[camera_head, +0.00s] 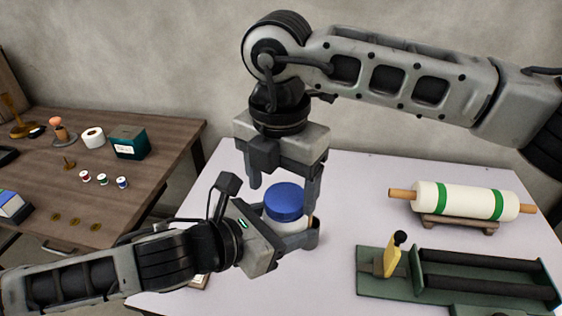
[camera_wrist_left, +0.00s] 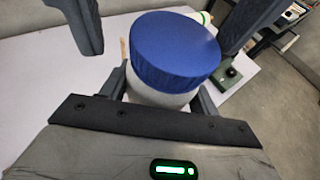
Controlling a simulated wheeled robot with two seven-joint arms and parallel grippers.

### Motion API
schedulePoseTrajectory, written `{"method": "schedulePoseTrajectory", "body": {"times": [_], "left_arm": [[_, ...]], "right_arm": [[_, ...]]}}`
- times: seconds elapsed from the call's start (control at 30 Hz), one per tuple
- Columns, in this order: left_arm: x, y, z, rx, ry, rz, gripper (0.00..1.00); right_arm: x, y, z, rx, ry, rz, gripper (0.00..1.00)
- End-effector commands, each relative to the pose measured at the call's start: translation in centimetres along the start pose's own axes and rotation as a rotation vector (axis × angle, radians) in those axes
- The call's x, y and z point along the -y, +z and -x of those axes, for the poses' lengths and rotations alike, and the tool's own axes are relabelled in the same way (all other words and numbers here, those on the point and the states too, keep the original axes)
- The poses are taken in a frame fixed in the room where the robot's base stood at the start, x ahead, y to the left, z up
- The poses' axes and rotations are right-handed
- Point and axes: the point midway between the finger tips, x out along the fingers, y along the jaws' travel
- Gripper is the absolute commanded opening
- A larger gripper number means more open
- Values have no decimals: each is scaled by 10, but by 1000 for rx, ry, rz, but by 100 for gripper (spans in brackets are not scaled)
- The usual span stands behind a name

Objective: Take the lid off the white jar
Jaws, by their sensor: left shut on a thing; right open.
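The white jar (camera_head: 278,223) stands on the pale table with its blue lid (camera_head: 284,198) on top. In the left wrist view the jar (camera_wrist_left: 160,95) shows just below the wide blue lid (camera_wrist_left: 175,50). My left gripper (camera_head: 297,238) comes in from the left and is shut on the jar's white body, below the lid. My right gripper (camera_head: 284,192) points down from above and is open. Its fingers (camera_wrist_left: 168,35) stand on either side of the lid, with gaps visible in the left wrist view. The jar's lower part is mostly hidden behind my left gripper.
A white rolling pin with green bands (camera_head: 459,201) rests on a wooden stand at the right. A green fixture with dark rollers (camera_head: 460,278) and a yellow-handled tool (camera_head: 391,258) lie at the front right. A brown table (camera_head: 150,150) with small items stands at the left.

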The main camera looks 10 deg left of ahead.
Motion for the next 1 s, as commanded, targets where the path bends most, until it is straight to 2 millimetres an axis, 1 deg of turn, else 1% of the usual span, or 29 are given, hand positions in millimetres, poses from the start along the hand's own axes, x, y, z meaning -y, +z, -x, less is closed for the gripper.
{"method": "schedulePoseTrajectory", "body": {"times": [0.1,0.37,0.47,0.5,0.53,0.57,0.77,0.87,1.0], "left_arm": [[0,2,0,4,-1,-1,0],[0,2,0,4,-1,-1,0],[0,2,0,4,-1,-1,0],[0,2,0,4,-1,-1,0],[1,2,0,4,-2,-1,0],[1,2,0,5,-3,-1,0],[3,2,0,6,-9,-1,0],[4,2,0,7,-11,-1,0],[5,2,0,8,-14,-1,0]], "right_arm": [[0,0,-6,-1,0,0,74],[0,0,-7,-1,0,1,74],[0,0,-7,-1,1,1,49],[0,0,-7,-1,2,1,38],[0,0,-7,-1,3,1,29],[-1,0,-7,-2,4,1,28],[-2,-1,-6,-2,9,31,27],[-1,-2,-6,-1,10,167,27],[0,-2,-5,2,11,422,27]]}}
